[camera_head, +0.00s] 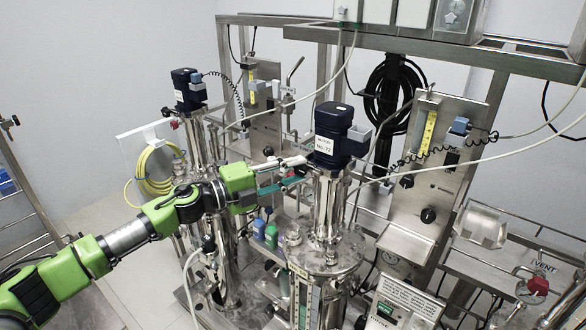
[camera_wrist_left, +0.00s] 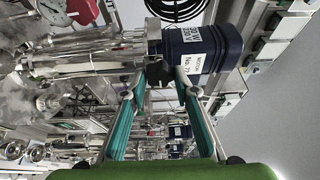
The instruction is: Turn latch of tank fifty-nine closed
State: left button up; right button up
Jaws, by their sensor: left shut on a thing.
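My left gripper (camera_head: 300,172) reaches in from the left to the neck of the nearer tank, just under its dark blue motor (camera_head: 334,133). In the left wrist view its teal fingers (camera_wrist_left: 158,80) close around a dark part (camera_wrist_left: 158,72) beside the motor's base. I cannot tell whether this part is the latch. The motor also shows in the left wrist view (camera_wrist_left: 203,50) with a white label. The steel tank (camera_head: 325,262) stands below it. I cannot read a fifty-nine on any tank. My right gripper is not in view.
A second motor (camera_head: 188,90) on a steel tank stands behind to the left. Steel panels (camera_head: 430,165), hoses and a coiled black cable (camera_head: 393,88) crowd the back. Open floor (camera_head: 110,285) lies at lower left.

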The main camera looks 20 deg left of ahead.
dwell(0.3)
pick_arm(q)
jog(key=o, duration=1.1)
jog(key=shift+v, duration=6)
